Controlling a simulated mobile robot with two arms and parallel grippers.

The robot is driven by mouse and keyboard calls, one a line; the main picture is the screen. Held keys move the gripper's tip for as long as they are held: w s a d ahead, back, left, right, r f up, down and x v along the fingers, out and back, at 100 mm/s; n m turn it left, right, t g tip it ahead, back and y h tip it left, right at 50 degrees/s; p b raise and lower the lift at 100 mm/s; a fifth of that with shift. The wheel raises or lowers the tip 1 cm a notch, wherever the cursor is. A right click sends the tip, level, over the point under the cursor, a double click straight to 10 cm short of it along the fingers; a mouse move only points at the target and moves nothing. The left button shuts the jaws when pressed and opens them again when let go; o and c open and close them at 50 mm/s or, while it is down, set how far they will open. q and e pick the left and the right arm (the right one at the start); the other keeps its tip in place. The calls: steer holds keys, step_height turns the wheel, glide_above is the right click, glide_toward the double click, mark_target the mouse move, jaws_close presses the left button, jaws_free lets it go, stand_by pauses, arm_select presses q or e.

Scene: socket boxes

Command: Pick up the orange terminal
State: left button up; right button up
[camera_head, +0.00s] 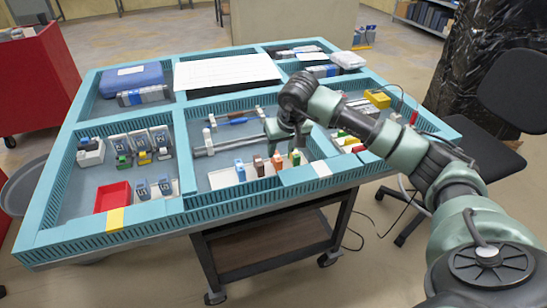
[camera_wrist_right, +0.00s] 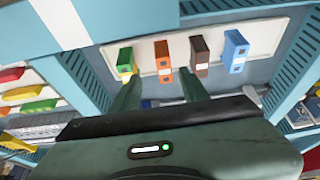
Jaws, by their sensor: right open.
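The orange terminal (camera_head: 276,162) stands in a row on a white plate in the middle front compartment of the teal tray. A brown terminal (camera_head: 258,165) and a blue terminal (camera_head: 239,169) stand to its left, and a green terminal (camera_head: 295,158) to its right. My right gripper (camera_head: 288,142) is over the row, pointing down, open and empty. In the right wrist view, the orange terminal (camera_wrist_right: 162,60) lies ahead between the two fingertips (camera_wrist_right: 159,78), apparently not gripped. The brown terminal (camera_wrist_right: 200,56) is close to one fingertip. My left gripper is not in view.
Compartment walls (camera_head: 180,165) surround the row. The left compartment holds a red bin (camera_head: 112,197) and several small devices. Rails (camera_head: 225,146) lie behind the row. A yellow part (camera_head: 378,98) and colored pieces are at the right. A black chair (camera_head: 510,100) stands beside the table.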

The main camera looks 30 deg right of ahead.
mark_target(277, 156)
steer(key=x, duration=0.1)
steer(key=p+x, duration=0.1)
steer(key=x, duration=0.1)
steer(key=shift+a+f, duration=0.15)
steer(key=shift+a, duration=0.25)
steer(key=x, duration=0.2)
steer(key=shift+w+d+f, duration=0.15)
steer(key=shift+w+f, duration=0.1)
steer(key=c, duration=0.9)
jaws_close()
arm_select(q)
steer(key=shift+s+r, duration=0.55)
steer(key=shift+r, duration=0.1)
